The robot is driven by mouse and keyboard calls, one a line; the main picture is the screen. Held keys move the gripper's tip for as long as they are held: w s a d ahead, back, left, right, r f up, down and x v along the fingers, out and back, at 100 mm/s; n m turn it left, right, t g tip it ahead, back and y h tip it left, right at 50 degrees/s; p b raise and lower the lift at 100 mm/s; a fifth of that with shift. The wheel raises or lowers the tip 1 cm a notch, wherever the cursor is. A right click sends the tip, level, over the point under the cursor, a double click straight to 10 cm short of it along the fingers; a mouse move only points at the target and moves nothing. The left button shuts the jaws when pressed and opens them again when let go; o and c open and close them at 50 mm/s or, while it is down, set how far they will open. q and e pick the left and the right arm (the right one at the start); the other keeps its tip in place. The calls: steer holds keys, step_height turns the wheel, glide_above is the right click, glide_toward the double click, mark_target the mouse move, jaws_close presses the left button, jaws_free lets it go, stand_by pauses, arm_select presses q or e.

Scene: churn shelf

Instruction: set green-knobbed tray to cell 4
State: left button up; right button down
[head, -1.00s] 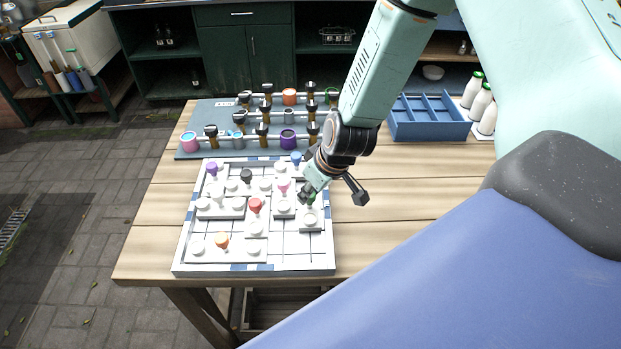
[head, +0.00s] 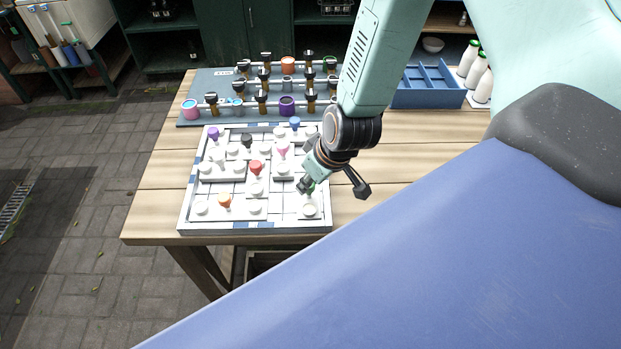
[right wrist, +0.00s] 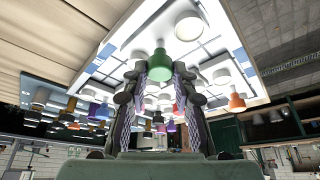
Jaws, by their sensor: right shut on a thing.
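The green-knobbed tray (head: 311,212) is a pale tray with a white round piece, in the near right corner of the white puzzle board (head: 255,229). Its green knob (head: 311,187) is partly hidden by my right gripper (head: 305,187). In the right wrist view the green knob (right wrist: 159,63) is between the fingers of my right gripper (right wrist: 160,78), which is shut on it. I cannot read any cell numbers. My left gripper is not in view.
Other trays with red (head: 256,167), orange (head: 224,201), pink (head: 282,150), black (head: 246,140), purple (head: 213,133) and blue (head: 295,124) knobs share the board. A rack of cups (head: 287,105) stands behind. A blue divided box (head: 428,83) and bottles (head: 482,77) are at back right.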

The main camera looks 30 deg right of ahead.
steer(key=shift+s+a+f, duration=0.1)
steer(key=shift+s+f, duration=0.05)
steer(key=shift+s, duration=0.25)
steer(key=c, duration=1.1)
jaws_free()
steer(key=shift+o, duration=0.2)
steer(key=shift+w, duration=0.1)
steer(key=shift+w, duration=0.1)
steer(key=shift+r, duration=0.75)
steer(key=v, duration=0.4)
step_height(320, 180, up, 5)
glide_above(317, 205)
steer(key=s, duration=0.2)
steer(key=shift+s+d+r, duration=0.3)
steer(key=shift+r, duration=0.25)
